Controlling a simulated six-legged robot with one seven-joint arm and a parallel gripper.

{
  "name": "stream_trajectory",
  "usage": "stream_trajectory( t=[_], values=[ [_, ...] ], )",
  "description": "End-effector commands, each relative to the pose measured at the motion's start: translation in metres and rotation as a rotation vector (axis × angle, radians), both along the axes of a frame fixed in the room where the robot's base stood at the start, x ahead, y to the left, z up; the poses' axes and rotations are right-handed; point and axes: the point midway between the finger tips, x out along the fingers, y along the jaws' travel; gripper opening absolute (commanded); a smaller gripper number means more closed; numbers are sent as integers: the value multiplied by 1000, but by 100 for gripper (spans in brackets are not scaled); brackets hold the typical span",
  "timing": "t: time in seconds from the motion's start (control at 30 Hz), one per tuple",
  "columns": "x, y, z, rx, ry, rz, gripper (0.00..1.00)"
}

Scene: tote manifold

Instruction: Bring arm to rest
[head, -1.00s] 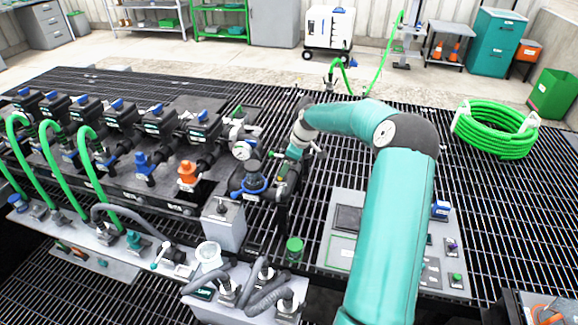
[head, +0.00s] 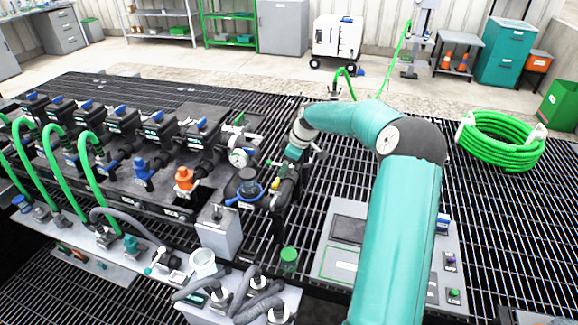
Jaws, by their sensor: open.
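My teal arm reaches up from the bottom right, bends at a dark elbow, and extends left and down to the right end of the manifold. My gripper (head: 283,190) is at the arm's end, beside the dark valve body with the blue ring (head: 248,190). The gripper is small and dark here, and its fingers are hard to make out against the manifold. I see nothing held in it. I cannot tell whether it touches the manifold. The black manifold (head: 150,135) carries several valves with blue handles and one orange fitting (head: 184,179).
A grey panel (head: 340,262) lies under and beside my arm. A green-lidded jar (head: 288,261) stands left of it. Grey hoses (head: 240,295) and a white cup (head: 203,262) are at the front. A green hose coil (head: 500,140) lies at right. Open grating (head: 510,220) is right of my arm.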

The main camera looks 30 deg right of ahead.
Motion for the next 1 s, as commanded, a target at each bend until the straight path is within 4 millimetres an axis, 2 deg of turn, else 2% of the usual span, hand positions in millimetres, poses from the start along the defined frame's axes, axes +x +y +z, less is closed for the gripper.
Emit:
stream_trajectory(
  t=[0.63, 0.77, 0.87, 1.0],
  values=[
    [1, 7, 4, -7, 3, 1, 64],
    [-5, 29, 20, -41, 26, -4, 64],
    [-16, 56, 40, -87, 53, -20, 64],
    [-40, 95, 70, -154, 83, -69, 64]
  ],
)
